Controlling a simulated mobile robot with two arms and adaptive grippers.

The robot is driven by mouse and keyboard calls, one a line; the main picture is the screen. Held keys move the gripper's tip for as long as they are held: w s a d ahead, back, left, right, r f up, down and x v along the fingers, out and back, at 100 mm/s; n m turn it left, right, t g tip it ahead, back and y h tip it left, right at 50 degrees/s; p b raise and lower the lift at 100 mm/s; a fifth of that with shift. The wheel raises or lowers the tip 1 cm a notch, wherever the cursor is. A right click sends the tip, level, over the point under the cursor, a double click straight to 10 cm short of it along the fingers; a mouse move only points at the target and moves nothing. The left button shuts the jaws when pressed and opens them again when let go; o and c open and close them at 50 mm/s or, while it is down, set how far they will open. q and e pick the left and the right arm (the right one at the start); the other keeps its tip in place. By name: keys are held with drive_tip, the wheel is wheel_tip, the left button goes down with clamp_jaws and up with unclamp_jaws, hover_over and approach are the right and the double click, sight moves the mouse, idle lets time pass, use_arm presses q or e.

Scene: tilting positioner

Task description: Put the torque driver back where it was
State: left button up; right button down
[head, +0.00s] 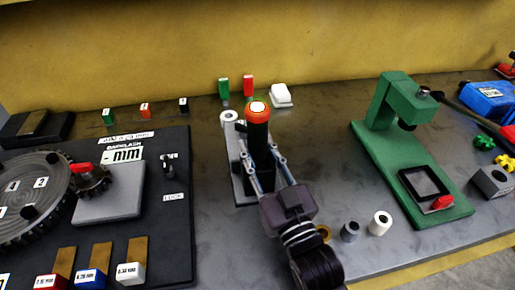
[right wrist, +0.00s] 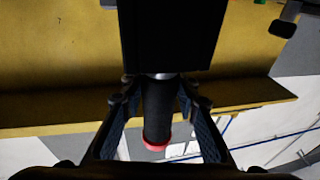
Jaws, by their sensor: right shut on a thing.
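The torque driver (head: 258,132) stands upright in the head view, with a dark grip and an orange-red cap with a pale centre on top. My right gripper (head: 260,153) is shut on it, one finger on each side of the dark grip. In the right wrist view the driver (right wrist: 157,118) shows as a dark cylinder with a red ring, between the fingers of my right gripper (right wrist: 160,100). A large black block (right wrist: 172,35) lies beyond it there. The driver's lower end is hidden in the head view. My left gripper is not in view.
A grey plate (head: 240,188) lies behind the right gripper. A green press (head: 405,150) stands right, a black gear board (head: 170,235) left. Two sleeves, grey (head: 350,231) and white (head: 380,223), stand in front.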

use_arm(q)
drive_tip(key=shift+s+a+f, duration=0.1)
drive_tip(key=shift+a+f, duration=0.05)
use_arm(e)
drive_tip(key=shift+f, duration=0.2)
idle(0.3)
use_arm(q)
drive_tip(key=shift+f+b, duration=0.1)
drive_tip(key=shift+b, duration=0.2)
use_arm(e)
drive_tip(key=shift+f, duration=0.2)
